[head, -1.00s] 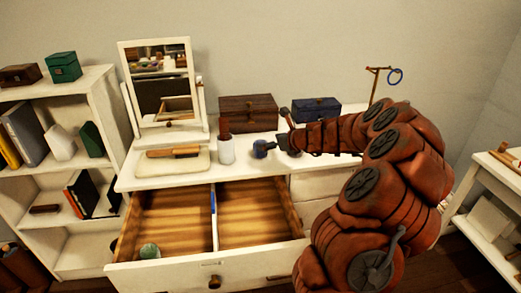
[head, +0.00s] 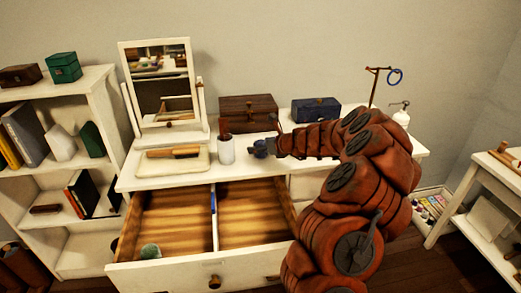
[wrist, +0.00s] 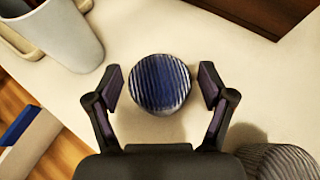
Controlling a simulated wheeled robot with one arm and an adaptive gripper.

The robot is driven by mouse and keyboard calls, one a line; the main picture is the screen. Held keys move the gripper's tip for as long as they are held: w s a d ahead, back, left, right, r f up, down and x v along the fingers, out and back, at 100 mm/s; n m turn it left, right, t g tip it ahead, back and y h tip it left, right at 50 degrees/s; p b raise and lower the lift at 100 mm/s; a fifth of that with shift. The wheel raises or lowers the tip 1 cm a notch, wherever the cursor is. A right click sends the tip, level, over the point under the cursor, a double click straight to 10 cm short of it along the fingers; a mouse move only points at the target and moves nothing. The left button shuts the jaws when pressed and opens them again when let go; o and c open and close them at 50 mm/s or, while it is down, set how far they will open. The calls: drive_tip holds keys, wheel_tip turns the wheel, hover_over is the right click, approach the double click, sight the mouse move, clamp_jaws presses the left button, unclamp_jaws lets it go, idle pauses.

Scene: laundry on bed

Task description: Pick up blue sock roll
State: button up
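The blue sock roll (wrist: 160,84) is a ribbed, round blue roll with greyish edges. It stands on the white dresser top (wrist: 120,130). My gripper (wrist: 162,88) is open in the wrist view, with one finger on each side of the roll and a visible gap at both sides. In the head view my gripper (head: 262,147) is low over the dresser, right of the white cup, and mostly hides the roll.
The white cup (head: 226,149) stands just left of the roll. A grey ribbed roll (wrist: 280,162) lies at lower right in the wrist view. A wooden box (head: 248,112) and a blue box (head: 316,110) stand behind. The open drawer (head: 185,272) holds a green ball (head: 150,251).

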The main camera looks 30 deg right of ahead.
drive_tip(key=c, duration=1)
drive_tip(key=shift+r, duration=0.15)
drive_tip(key=shift+c, duration=0.2)
